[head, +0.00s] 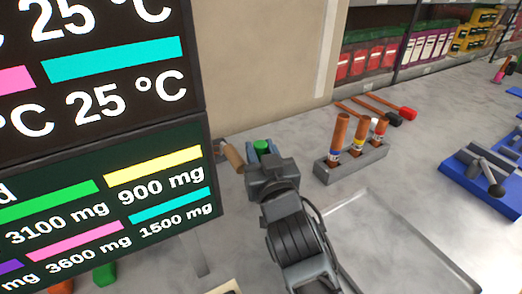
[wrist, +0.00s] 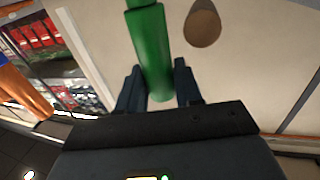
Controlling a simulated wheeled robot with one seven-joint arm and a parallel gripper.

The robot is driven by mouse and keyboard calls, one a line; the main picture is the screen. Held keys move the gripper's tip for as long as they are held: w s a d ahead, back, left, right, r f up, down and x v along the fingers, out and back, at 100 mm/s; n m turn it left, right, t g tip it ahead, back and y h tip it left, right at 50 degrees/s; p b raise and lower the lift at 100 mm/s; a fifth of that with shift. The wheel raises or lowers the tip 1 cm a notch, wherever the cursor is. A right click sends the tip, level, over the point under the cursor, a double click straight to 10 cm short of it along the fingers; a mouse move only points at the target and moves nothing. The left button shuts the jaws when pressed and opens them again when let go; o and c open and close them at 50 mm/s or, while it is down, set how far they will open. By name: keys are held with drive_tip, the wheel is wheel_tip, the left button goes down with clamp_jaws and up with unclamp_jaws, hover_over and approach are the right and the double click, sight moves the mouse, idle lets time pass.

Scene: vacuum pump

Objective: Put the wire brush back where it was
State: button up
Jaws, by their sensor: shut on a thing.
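My gripper (head: 263,153) is shut on a green cylinder (wrist: 152,50), which stands between its two fingers in the wrist view. In the head view only the top of this green cylinder (head: 261,145) shows. Its lower end is hidden, so I cannot tell whether it is the wire brush. A tan wooden handle (head: 233,156) is just left of my gripper in the head view. A brown rounded end (wrist: 202,24) shows right of the green cylinder in the wrist view. No bristles are visible.
A grey rack (head: 351,170) holds several orange-handled tools to the right, with long-handled tools (head: 376,108) behind it. A shallow tray (head: 395,235) lies in front. A blue fixture (head: 485,180) is far right. A large screen (head: 100,180) blocks the left. Shelves (head: 400,50) stand behind.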

drive_tip(key=o, duration=1)
drive_tip(key=shift+o, duration=0.2)
drive_tip(key=shift+r, duration=0.15)
drive_tip(key=b+v, duration=0.2)
drive_tip(key=v, duration=1)
